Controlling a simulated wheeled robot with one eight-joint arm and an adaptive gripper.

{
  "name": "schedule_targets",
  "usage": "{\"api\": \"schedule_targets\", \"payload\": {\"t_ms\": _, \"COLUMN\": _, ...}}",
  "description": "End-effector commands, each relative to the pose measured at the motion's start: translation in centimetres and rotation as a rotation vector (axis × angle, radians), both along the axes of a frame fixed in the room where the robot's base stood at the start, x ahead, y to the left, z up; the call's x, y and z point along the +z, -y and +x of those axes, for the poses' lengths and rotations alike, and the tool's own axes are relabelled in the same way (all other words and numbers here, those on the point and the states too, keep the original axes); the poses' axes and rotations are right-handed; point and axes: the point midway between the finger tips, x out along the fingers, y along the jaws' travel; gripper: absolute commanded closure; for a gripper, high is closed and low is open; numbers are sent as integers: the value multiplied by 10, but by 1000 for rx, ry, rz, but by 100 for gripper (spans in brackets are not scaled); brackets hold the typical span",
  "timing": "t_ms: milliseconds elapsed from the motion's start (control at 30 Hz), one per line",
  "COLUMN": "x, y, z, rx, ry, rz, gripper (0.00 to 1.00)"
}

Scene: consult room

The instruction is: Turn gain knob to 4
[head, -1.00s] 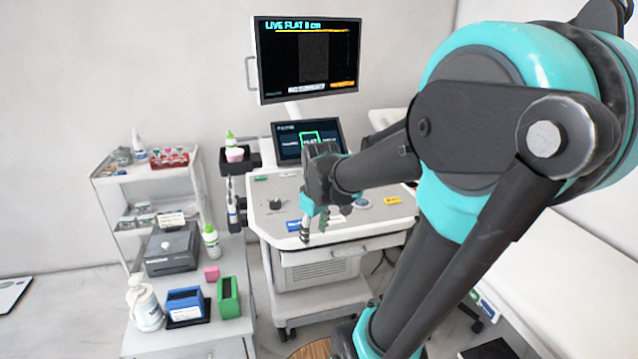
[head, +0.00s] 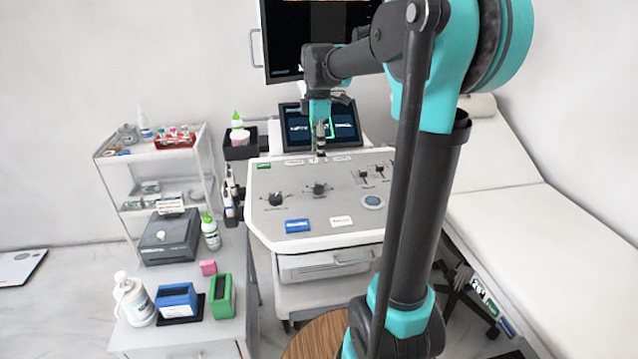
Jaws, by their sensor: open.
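The console (head: 345,235) of the ultrasound cart has a sloped grey panel. A black knob (head: 275,198) sits at its left with a dial scale around it. A second black knob (head: 319,188) sits near the middle, also with a scale. The lettering is too small to tell which one is the gain knob or what each reads. My gripper (head: 321,152) points down near the back edge of the panel, in front of the small screen (head: 348,126). It is open and empty, apart from both knobs, and appears above the middle knob in the picture.
Two sliders (head: 371,173) and a round blue-grey button (head: 372,202) lie right of the knobs. A blue label (head: 297,225) and a white label (head: 341,221) are near the front edge. A large monitor (head: 315,40) stands behind. An examination bed (head: 540,230) is at right.

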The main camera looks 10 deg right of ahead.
Motion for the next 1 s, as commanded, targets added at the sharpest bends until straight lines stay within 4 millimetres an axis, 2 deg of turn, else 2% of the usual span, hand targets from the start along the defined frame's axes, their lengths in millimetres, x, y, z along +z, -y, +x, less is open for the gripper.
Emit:
{"api": "schedule_targets", "payload": {"t_ms": 300, "x": -64, "y": 0, "z": 0, "rx": -1, "ry": 0, "rz": 0, "gripper": 51}}
{"api": "schedule_targets", "payload": {"t_ms": 500, "x": -98, "y": 0, "z": 0, "rx": -1, "ry": 0, "rz": 0, "gripper": 51}}
{"api": "schedule_targets", "payload": {"t_ms": 700, "x": -116, "y": 0, "z": 0, "rx": -2, "ry": 1, "rz": 0, "gripper": 51}}
{"api": "schedule_targets", "payload": {"t_ms": 1000, "x": -121, "y": 0, "z": 0, "rx": -2, "ry": 0, "rz": 0, "gripper": 51}}
